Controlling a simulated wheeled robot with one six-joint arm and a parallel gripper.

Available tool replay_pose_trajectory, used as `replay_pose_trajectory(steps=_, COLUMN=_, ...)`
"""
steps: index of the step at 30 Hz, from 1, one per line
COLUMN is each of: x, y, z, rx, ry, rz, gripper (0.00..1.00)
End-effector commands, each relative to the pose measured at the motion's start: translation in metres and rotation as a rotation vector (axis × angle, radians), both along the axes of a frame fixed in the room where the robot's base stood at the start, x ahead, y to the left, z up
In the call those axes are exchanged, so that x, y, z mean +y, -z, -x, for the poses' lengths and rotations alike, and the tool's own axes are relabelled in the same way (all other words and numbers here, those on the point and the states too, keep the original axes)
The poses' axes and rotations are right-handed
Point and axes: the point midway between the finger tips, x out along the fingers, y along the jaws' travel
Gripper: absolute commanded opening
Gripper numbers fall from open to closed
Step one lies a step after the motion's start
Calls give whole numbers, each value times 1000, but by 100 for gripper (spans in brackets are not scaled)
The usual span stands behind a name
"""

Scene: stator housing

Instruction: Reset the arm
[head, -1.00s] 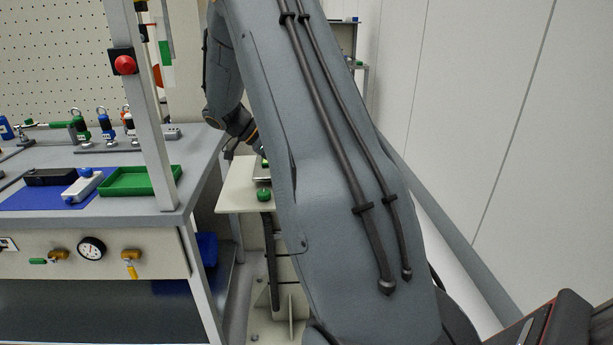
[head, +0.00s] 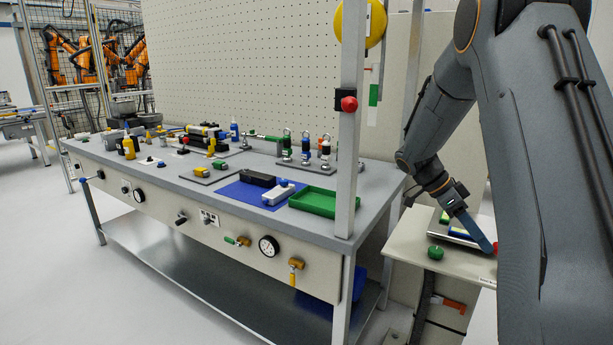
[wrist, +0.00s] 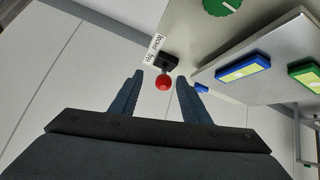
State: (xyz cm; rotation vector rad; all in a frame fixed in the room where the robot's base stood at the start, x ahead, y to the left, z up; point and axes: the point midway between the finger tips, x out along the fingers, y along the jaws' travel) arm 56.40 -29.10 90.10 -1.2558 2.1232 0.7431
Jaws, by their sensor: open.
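My arm reaches down from the upper right in the head view. My gripper (head: 477,236) is over the small side stand at the right, close to its top. In the wrist view my gripper (wrist: 158,82) has its two dark blue fingers spread apart, with nothing held. A red ball-shaped knob (wrist: 163,83) on a black mount shows between or beyond the fingertips, with a white label next to it. I cannot tell how far it is from the fingers.
The side stand (head: 402,236) carries a green knob (head: 435,252) and a plate with blue and green pieces. Left of it is a long workbench (head: 372,188) with a green tray (head: 325,201) and a corner post (head: 347,150). The floor in front is clear.

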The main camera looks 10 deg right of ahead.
Motion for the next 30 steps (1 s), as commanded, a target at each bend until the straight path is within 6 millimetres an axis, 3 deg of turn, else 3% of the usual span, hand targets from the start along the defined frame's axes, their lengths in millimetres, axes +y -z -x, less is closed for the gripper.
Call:
replay_pose_trajectory(steps=12, x=145, y=11, z=72, rx=213, ry=-709, rz=-584, gripper=42)
replay_pose_trajectory(steps=21, x=240, y=15, z=141, rx=280, ry=-1326, rz=-836, gripper=42)
replay_pose_trajectory(steps=25, x=269, y=17, z=168, rx=295, ry=-1560, rz=-870, gripper=42)
replay_pose_trajectory(steps=30, x=288, y=18, z=189, rx=308, ry=-1748, rz=-873, gripper=42)
